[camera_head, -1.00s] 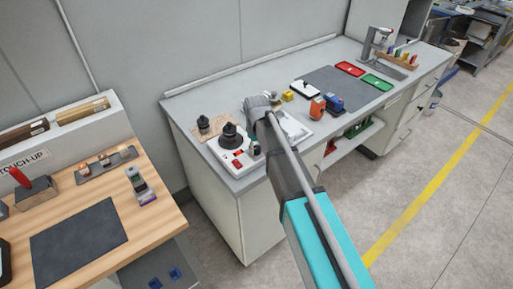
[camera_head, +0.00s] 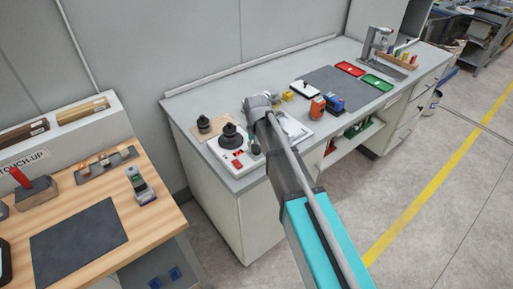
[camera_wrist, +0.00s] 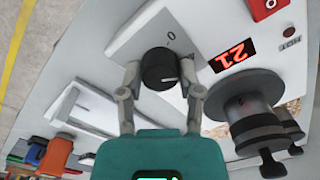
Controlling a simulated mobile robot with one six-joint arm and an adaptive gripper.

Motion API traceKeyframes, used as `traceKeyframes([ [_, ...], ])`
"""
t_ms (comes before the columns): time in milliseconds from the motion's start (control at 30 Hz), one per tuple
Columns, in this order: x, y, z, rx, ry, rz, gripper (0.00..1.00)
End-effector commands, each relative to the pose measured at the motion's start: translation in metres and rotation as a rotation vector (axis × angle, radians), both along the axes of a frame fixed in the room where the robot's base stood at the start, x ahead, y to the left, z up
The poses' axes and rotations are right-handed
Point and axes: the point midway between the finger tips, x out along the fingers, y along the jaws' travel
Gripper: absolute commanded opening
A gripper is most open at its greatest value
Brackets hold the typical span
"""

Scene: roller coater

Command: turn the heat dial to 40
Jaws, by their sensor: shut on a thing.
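The heat dial (camera_wrist: 160,68) is a round black knob with a white pointer line, on a white panel of the coater (camera_wrist: 210,30). In the head view my gripper (camera_head: 256,147) is at the coater (camera_head: 222,158), and my arm hides the dial.
A black round fixture (camera_wrist: 250,110) stands close to my right finger in the wrist view. A red switch (camera_wrist: 268,5) is at the panel's top. Orange (camera_head: 317,107) and blue (camera_head: 334,104) items stand further along the bench (camera_head: 215,88). A wooden table (camera_head: 160,215) is at left.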

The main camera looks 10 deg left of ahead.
Motion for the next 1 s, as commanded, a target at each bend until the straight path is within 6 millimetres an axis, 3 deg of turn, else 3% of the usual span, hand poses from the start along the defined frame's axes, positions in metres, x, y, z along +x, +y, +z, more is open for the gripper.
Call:
traceKeyframes([
  [367, -0.0010, -0.0003, -0.0003, 0.000, 0.002, -0.003, 0.00],
  [400, -0.0009, -0.0004, -0.0003, 0.000, 0.002, -0.003, 0.54],
  [567, -0.0007, -0.0002, -0.0002, 0.000, 0.001, -0.003, 0.81],
  [1000, -0.0002, 0.0000, -0.0001, 0.000, 0.000, -0.003, 0.81],
])
